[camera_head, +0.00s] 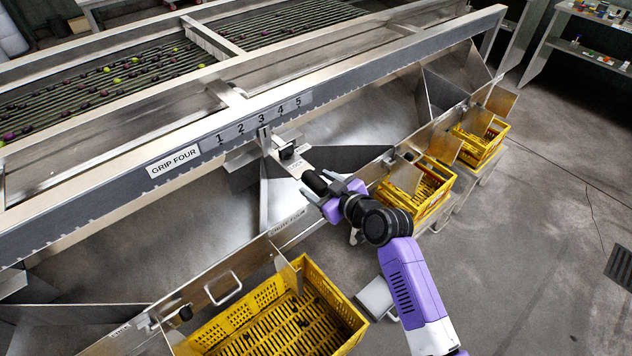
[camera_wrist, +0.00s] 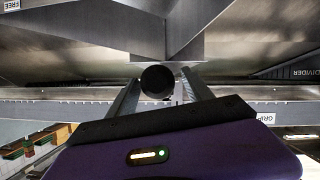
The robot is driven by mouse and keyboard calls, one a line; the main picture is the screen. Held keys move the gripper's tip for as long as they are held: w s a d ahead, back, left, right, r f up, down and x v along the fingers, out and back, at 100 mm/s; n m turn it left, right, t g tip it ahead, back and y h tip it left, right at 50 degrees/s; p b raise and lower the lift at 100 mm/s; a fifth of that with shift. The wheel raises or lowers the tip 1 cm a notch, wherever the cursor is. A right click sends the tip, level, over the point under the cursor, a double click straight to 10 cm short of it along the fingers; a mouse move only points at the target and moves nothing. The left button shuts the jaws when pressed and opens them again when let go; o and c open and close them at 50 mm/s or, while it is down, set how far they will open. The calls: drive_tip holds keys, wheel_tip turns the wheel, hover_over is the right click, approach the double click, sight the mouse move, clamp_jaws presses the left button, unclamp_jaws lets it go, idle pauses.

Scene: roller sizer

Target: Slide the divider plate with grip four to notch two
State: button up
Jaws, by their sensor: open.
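The divider plate (camera_head: 277,196) is a grey metal sheet hanging across the steel trough below the long rail. Its upper end shows at the rail under the number strip (camera_head: 258,121), close to the 3. The grip is a black round knob (camera_head: 314,182) on the near end of the divider's bar. My gripper (camera_head: 320,188) is open, with one finger on either side of the knob. In the wrist view the knob (camera_wrist: 158,82) sits between the two fingertips; whether they touch it I cannot tell.
A GRIP FOUR label (camera_head: 174,161) is on the rail left of the numbers. A smaller black knob (camera_head: 287,153) stands near the rail. Yellow crates, one at the front (camera_head: 345,313), stand below the trough's near edge. Fruit lies on the rollers (camera_head: 100,88) behind.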

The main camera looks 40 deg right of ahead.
drive_tip(key=shift+w+f, duration=0.2)
drive_tip(key=shift+w, duration=0.45)
clamp_jaws()
drive_tip(key=shift+a, duration=0.1)
